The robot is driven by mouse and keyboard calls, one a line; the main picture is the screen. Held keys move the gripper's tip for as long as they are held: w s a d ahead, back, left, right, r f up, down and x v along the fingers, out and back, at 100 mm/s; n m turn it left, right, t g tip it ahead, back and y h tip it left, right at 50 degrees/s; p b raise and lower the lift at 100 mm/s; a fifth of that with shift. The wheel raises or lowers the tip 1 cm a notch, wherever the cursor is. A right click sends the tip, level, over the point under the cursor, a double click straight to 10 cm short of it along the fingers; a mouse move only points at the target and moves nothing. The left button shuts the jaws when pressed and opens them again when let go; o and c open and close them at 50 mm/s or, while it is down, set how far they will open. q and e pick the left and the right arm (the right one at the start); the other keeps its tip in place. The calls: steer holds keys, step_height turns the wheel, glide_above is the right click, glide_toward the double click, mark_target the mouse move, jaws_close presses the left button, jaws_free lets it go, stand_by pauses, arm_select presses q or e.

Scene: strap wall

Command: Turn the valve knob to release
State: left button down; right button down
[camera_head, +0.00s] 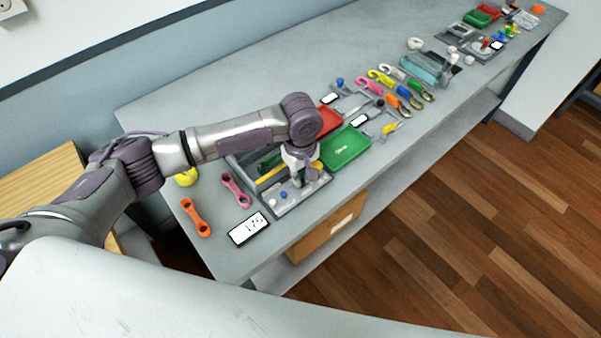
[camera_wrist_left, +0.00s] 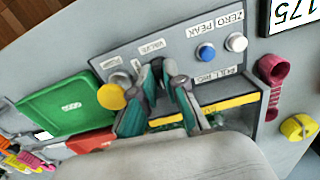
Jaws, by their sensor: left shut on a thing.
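The grey control panel (camera_head: 298,198) lies on the bench, and it fills the upper middle of the left wrist view (camera_wrist_left: 190,58). My left gripper (camera_wrist_left: 166,74) is over the panel just below the "VALVE" label (camera_wrist_left: 153,47). Its fingers are shut on the valve knob, which they almost wholly hide; I cannot tell which way the knob points. In the head view the left gripper (camera_head: 300,174) reaches down onto the panel, and the wrist covers the knob. My right gripper is not in view.
Blue (camera_wrist_left: 206,52) and white (camera_wrist_left: 236,42) buttons and a yellow round part (camera_wrist_left: 111,96) sit beside the gripper. A display (camera_head: 249,228) reads 175. Green (camera_head: 346,148) and red (camera_head: 329,121) trays and pink (camera_head: 236,190) and orange (camera_head: 196,217) links lie nearby.

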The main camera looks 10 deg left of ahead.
arm_select(q)
steer(key=m+p, duration=0.4)
steer(key=p, duration=0.1)
steer(key=shift+s+r+m, duration=0.1)
steer(key=shift+r+m, duration=0.05)
steer(key=shift+m, duration=0.25)
steer(key=m+p, duration=0.2)
steer(key=shift+m, duration=0.3)
steer(key=m+p, duration=0.2)
steer(key=m, duration=0.2)
steer(key=shift+m, duration=0.3)
steer(key=shift+m+p, duration=0.7)
steer(key=shift+m, duration=1.9)
steer(key=shift+f, duration=0.2)
steer(key=c, duration=1.2)
jaws_free()
steer(key=shift+r, duration=0.1)
